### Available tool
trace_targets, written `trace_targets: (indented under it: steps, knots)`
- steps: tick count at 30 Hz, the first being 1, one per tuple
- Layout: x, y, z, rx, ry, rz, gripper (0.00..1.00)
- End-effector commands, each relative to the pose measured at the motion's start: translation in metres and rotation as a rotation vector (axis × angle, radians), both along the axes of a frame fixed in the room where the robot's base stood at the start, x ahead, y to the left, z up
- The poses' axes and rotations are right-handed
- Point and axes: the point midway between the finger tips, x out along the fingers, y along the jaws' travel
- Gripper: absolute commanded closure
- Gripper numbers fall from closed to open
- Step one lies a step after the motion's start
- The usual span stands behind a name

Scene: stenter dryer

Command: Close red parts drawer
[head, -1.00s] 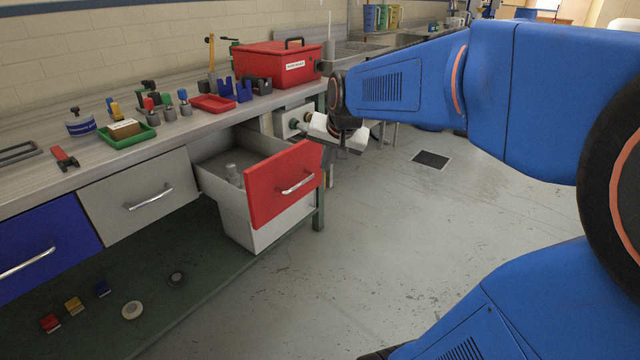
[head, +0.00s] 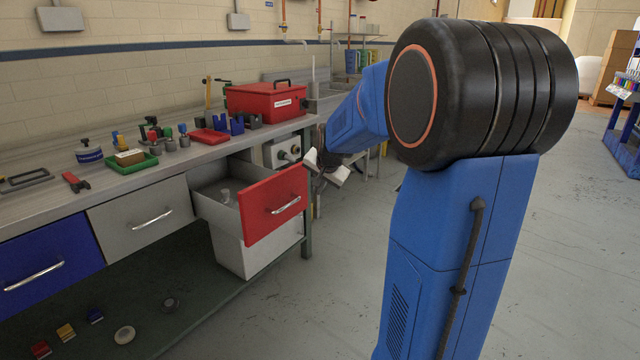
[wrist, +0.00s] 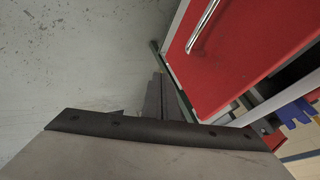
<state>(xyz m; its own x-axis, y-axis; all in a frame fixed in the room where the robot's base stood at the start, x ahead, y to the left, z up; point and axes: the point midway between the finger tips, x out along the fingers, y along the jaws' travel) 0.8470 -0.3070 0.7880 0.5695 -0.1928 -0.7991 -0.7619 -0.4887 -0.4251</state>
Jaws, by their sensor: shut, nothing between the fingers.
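The red-fronted parts drawer (head: 258,222) is pulled out from under the bench in the head view, with its grey box open and a small object inside. Its silver handle (head: 286,206) crosses the red front. In the wrist view the red front (wrist: 245,60) fills the upper right, with the handle (wrist: 203,25) near the top.
A grey drawer (head: 143,214) and a blue drawer (head: 40,265) are shut to the left. The bench top (head: 35,215) holds a red toolbox (head: 265,101), a green tray (head: 133,163) and small tools. Open floor (head: 570,250) lies to the right.

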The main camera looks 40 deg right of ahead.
Motion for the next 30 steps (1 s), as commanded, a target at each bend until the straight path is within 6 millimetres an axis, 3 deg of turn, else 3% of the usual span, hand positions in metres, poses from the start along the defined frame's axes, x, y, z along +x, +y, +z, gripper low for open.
trace_targets:
  steps: [7, 16, 30]
  knots:
    - [0.023, -0.008, -0.034, 0.001, 0.003, 0.000, 1.00]
    - [0.056, 0.005, -0.032, -0.001, 0.000, 0.002, 1.00]
    - [0.060, 0.006, -0.031, 0.000, 0.000, 0.000, 1.00]
